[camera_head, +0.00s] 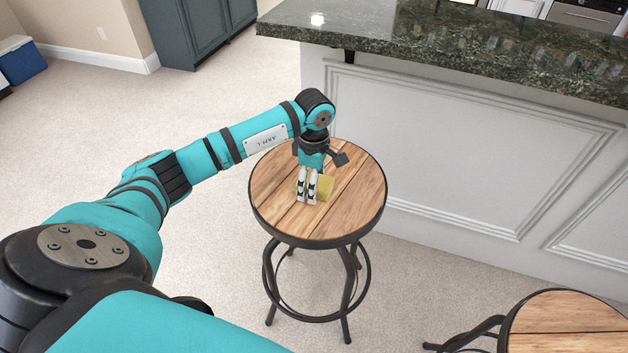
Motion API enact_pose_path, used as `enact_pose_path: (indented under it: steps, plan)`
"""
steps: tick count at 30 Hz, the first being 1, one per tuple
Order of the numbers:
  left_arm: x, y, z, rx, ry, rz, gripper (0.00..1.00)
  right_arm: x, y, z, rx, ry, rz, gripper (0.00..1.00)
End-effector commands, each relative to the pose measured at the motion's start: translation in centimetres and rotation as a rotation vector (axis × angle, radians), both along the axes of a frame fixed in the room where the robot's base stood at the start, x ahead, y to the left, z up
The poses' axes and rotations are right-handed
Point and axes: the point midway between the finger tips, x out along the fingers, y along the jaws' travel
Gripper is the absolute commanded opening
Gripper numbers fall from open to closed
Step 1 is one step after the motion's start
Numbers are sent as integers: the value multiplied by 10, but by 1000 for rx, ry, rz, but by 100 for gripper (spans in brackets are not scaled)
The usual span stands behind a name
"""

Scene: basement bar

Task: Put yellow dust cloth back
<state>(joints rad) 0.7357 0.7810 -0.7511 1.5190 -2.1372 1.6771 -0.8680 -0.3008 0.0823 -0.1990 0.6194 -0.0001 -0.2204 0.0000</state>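The yellow dust cloth (325,187) is a small folded yellow piece at the wooden seat of the near stool (357,200). My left gripper (307,195) points down over this seat, with its two pale fingers close together at the left side of the cloth. The fingers hide part of the cloth. I cannot tell whether they grip it or only stand beside it, or whether it touches the seat. My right gripper is not in view.
A bar with a dark stone top (450,45) and a white panelled front (460,150) stands behind and right of the stool. A second stool (565,325) is at the lower right. A grey cabinet (205,30) and a blue box (22,62) stand farther back. Carpet at left is clear.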

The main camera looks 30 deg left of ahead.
Motion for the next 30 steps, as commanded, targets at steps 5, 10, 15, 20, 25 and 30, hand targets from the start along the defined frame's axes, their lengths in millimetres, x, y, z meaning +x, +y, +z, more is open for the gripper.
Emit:
enact_pose_path:
  steps: [5,10,15,20,25,30]
  plan:
    - [0,0,0,0,0,0,81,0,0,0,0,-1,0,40]
    - [0,0,4,-1,0,0,81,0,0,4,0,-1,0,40]
    - [1,0,25,0,-5,-1,81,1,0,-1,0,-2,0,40]
    - [1,0,60,0,-6,-1,81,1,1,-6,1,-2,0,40]
    - [1,0,94,0,-5,-1,81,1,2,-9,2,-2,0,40]
    - [0,0,116,0,-1,0,81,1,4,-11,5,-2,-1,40]
